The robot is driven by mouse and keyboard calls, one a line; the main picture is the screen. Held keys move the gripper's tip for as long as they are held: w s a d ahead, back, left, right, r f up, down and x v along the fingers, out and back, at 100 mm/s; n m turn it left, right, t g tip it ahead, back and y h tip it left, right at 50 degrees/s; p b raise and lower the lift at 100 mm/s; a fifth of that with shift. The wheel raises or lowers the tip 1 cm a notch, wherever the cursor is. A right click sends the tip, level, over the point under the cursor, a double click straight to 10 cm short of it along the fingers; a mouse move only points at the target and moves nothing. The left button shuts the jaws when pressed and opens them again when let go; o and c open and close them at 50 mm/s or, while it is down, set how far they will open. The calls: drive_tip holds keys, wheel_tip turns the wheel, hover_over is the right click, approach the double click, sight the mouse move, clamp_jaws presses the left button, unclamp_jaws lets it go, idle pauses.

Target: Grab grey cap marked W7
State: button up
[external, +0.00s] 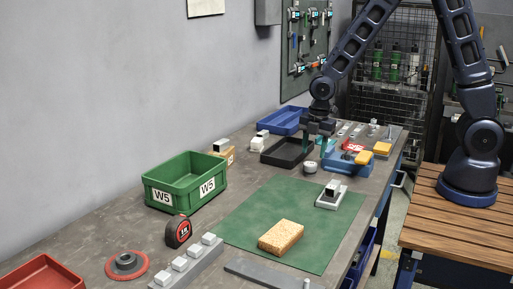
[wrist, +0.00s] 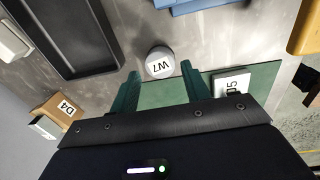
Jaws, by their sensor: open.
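The grey cap marked W7 (wrist: 160,62) is a small round light-grey piece standing on the grey bench top, its label upside down in the wrist view. In the external view the cap (external: 310,168) sits just behind the far edge of the green mat. My gripper (wrist: 160,82) has two green fingers, open and apart, one on each side of the near part of the cap's line. It holds nothing. In the external view my gripper (external: 320,150) hangs above the bench near the cap. Whether the fingertips are at the cap's height, I cannot tell.
A black tray (external: 268,160) and a blue bin (external: 338,167) stand close by the cap. A block marked D4 (wrist: 62,107) lies left in the wrist view. A piece labelled with a 5 (wrist: 231,84) is on the green mat (external: 250,215). A sponge (external: 281,237) lies nearer.

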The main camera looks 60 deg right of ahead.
sight(311, 163)
drive_tip(key=shift+w+a+f, duration=0.15)
drive_tip(key=shift+a+f, duration=0.05)
drive_tip(key=shift+f, duration=1.1)
drive_tip(key=shift+w+a+f, duration=0.1)
drive_tip(key=shift+a+f, duration=0.05)
drive_tip(key=shift+f, duration=1.1)
drive_tip(key=shift+w+f, duration=0.1)
drive_tip(key=shift+f, duration=0.65)
drive_tip(key=c, duration=0.7)
drive_tip(key=shift+r, duration=0.1)
